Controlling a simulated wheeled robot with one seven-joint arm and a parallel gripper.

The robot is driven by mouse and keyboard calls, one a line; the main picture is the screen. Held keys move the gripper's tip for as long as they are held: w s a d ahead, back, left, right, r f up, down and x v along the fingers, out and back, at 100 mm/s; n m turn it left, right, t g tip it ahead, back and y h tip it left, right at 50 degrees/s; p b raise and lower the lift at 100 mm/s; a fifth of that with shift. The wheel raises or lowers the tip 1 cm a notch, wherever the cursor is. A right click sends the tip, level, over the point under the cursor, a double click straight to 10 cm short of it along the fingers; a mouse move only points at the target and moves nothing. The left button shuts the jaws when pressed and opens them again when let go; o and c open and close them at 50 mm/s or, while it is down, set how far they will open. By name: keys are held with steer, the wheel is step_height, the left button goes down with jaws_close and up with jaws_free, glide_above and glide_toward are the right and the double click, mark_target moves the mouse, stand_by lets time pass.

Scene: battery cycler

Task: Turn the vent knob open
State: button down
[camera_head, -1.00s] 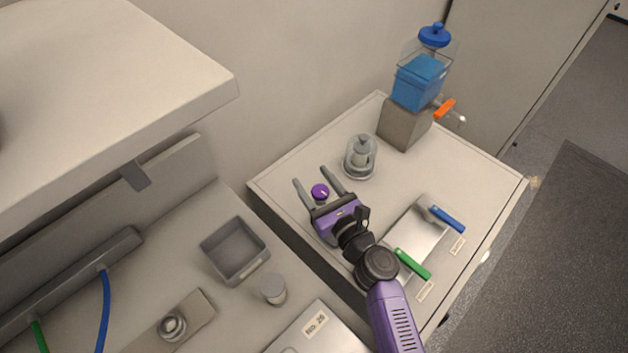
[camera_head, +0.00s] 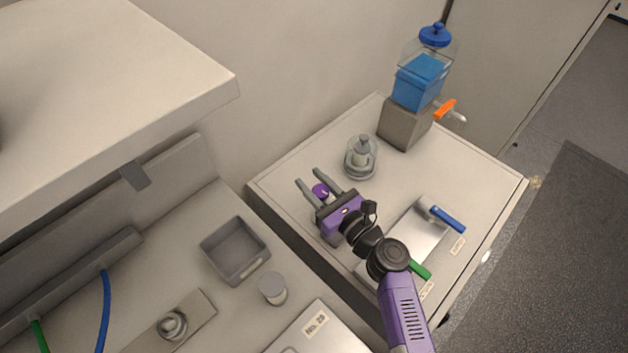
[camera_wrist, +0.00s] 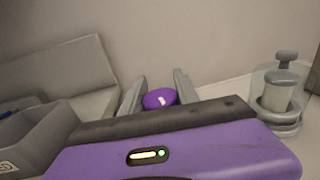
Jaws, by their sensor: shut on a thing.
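The knob is a round purple knob (camera_head: 320,190) with a small white mark, near the left edge of the right-hand cabinet top. It also shows in the wrist view as a purple dome (camera_wrist: 160,98). My gripper (camera_head: 308,177) reaches it with one finger on each side and is shut on it. In the wrist view the fingers (camera_wrist: 158,90) flank the knob closely. Part of the knob is hidden behind a finger in the head view and behind my gripper body in the wrist view.
A glass jar (camera_head: 360,157) stands just right of the knob. Behind are a blue-filled tank (camera_head: 420,82) and its orange lever (camera_head: 445,108). A tray (camera_head: 418,232) with blue and green handles lies near my arm. A grey bin (camera_head: 236,251) sits left, across a gap.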

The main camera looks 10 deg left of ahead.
steer(key=s+n+g+b, duration=0.1)
steer(key=n+g+b, duration=0.4)
steer(key=g+b, duration=0.2)
steer(key=s+n+g+y+b, duration=0.1)
steer(key=n+g+b, duration=0.4)
steer(key=g+b, duration=0.3)
steer(key=s+n+g+b, duration=0.1)
steer(key=n+g+b, duration=0.5)
steer(key=g+b, duration=0.2)
steer(key=shift+s+a+f+y+b, duration=0.1)
steer(key=shift+s+f+y+b, duration=0.15)
steer(key=shift+s+y+b, duration=0.15)
steer(key=shift+r+n+g+b, duration=0.2)
steer(key=shift+n+g+b, duration=0.1)
steer(key=shift+g+b, duration=0.15)
steer(key=c, duration=0.9)
jaws_free()
steer(key=shift+r, duration=0.1)
